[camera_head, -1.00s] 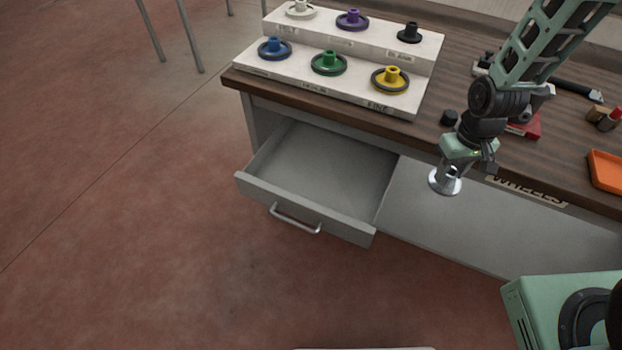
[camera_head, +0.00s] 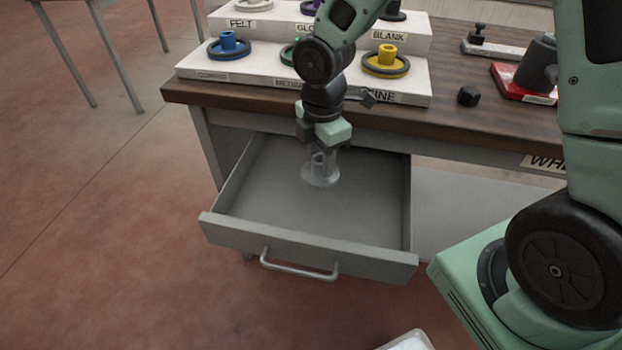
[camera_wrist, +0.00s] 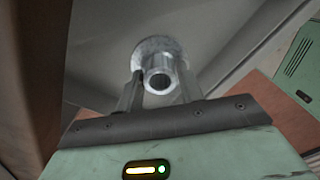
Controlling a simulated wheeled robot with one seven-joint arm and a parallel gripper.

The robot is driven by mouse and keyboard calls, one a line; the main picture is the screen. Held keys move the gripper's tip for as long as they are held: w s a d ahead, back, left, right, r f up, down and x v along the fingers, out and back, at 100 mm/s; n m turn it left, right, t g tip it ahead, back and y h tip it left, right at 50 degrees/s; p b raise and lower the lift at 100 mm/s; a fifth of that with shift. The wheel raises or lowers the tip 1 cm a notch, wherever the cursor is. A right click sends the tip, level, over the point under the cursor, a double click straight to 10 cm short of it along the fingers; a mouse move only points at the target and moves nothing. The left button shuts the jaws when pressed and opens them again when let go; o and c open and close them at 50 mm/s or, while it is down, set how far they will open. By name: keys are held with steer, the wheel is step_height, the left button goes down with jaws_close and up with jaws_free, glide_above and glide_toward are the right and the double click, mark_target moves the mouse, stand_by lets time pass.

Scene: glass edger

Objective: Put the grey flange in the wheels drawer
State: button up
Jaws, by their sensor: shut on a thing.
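The grey flange (camera_head: 320,177), a round disc with a short tube on top, hangs upright below my gripper (camera_head: 322,155). My gripper is shut on its tube. In the wrist view the flange (camera_wrist: 158,68) sits between the two fingers of my gripper (camera_wrist: 158,88), with the tube end facing the camera. The open drawer (camera_head: 310,252) is pulled out from the bench, and its inside looks empty. The flange is over the rear part of the drawer; whether it touches the floor of the drawer I cannot tell. A label at the right bench edge (camera_head: 544,163) is partly hidden by my arm.
A white stepped rack (camera_head: 205,70) with several coloured wheels stands on the wooden bench (camera_head: 225,97) above the drawer. A small black knob (camera_head: 468,96) and a red-based tool (camera_head: 520,82) lie to the right. The drawer's front and left areas are free.

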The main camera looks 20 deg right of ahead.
steer(key=f+b, duration=0.1)
steer(key=f, duration=0.4)
steer(key=shift+w+f, duration=0.2)
steer(key=shift+f+b, duration=0.6)
steer(key=shift+f, duration=1.65)
steer(key=shift+f, duration=0.1)
steer(key=shift+f, duration=0.1)
steer(key=o, duration=1.2)
